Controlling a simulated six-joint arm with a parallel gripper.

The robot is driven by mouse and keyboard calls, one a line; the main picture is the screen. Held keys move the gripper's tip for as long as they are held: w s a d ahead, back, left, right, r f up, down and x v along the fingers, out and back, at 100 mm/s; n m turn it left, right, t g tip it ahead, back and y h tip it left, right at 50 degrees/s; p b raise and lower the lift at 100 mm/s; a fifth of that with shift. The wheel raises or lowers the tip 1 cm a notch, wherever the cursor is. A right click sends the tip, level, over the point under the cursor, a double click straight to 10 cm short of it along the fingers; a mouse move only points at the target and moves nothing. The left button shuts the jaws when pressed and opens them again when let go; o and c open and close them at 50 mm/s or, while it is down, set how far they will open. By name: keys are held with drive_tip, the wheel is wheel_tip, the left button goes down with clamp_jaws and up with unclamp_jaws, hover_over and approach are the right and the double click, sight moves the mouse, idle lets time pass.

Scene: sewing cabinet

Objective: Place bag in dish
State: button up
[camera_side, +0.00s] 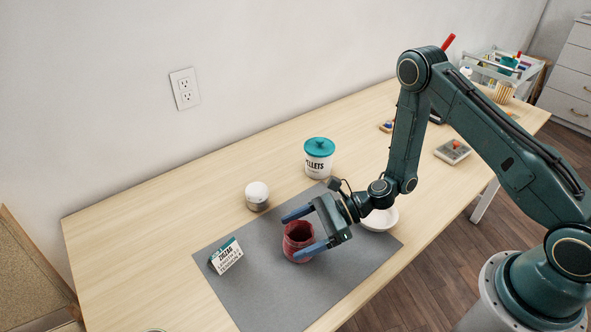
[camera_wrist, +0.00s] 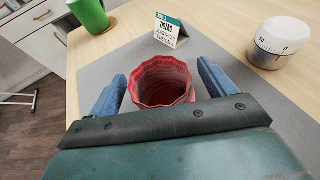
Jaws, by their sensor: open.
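The bag (camera_side: 298,238) is dark red, with a round open mouth and a wavy rim. It stands upright on the grey mat (camera_side: 232,296). In the wrist view the bag (camera_wrist: 163,82) is between the two blue fingers. My gripper (camera_side: 299,233) is open around the bag, one finger on each side. In the wrist view a small gap shows at both sides of it. The white dish (camera_side: 380,219) sits at the right of the mat, partly hidden behind my gripper and wrist.
A "ZIGZAG" card (camera_side: 226,255) stands left of the bag. A white dial timer (camera_side: 257,196) and a teal-lidded jar (camera_side: 319,157) stand behind the mat. A green cup (camera_wrist: 90,14) shows in the wrist view. The table's left part is clear.

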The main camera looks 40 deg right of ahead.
idle(0.4)
drive_tip(key=c, duration=1.1)
drive_tip(key=shift+r, duration=0.15)
wheel_tip(320, 180, up, 20)
drive_tip(key=shift+f, duration=0.15)
idle(0.4)
idle(0.5)
